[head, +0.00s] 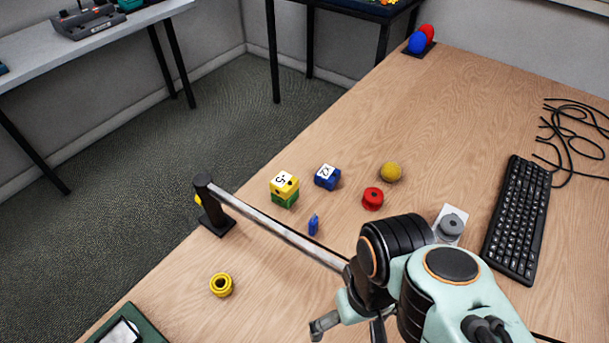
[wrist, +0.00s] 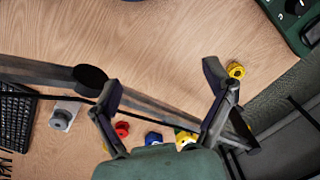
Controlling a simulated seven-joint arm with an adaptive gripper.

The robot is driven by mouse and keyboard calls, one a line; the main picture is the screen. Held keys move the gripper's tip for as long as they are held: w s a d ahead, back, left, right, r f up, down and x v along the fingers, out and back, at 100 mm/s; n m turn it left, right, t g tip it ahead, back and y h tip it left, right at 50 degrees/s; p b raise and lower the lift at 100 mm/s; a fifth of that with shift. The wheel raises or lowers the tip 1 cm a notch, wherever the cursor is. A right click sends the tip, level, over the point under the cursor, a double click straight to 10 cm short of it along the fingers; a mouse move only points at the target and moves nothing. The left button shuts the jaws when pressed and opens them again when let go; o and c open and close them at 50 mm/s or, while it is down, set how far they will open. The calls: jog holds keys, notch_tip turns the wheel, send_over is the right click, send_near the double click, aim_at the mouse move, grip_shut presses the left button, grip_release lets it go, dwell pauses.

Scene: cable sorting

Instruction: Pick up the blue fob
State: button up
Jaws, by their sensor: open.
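The small blue fob (head: 313,224) stands on the wooden table in the head view, beyond the metal bar and just clear of it in the picture. I cannot make it out in the wrist view, where the bar and my gripper cover part of the table. My gripper (head: 346,327) is low in the head view, on the near side of the bar, to the right of the fob and apart from it. In the wrist view my gripper (wrist: 160,83) has its two fingers spread wide with nothing between them but table and bar.
The metal bar (head: 278,232) on a black post (head: 215,212) crosses between gripper and fob. Beyond stand a yellow-green block stack (head: 285,190), blue block (head: 327,177), red piece (head: 372,198) and yellow ball (head: 390,172). A yellow ring (head: 221,285) lies nearer; a keyboard (head: 517,215) lies right.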

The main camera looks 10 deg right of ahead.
jog(key=c, duration=0.6)
jog(key=w+r+m+t, duration=0.2)
jog(key=w+r+m, duration=0.1)
jog(key=w, duration=0.5)
jog(key=w+r+m+t, duration=0.2)
jog(key=w, duration=0.5)
jog(key=m+g, duration=0.1)
jog(key=m, duration=0.2)
send_over(314, 219)
jog(key=w, duration=0.2)
notch_tip(314, 219, down, 13)
jog(key=f+g, duration=0.1)
jog(key=f, duration=0.4)
jog(key=s+f+g, duration=0.1)
jog(key=f, duration=0.5)
jog(key=s+f, duration=0.1)
jog(key=f, duration=0.4)
jog(key=shift+f+g+h, duration=0.15)
jog(key=shift+g+h, duration=0.25)
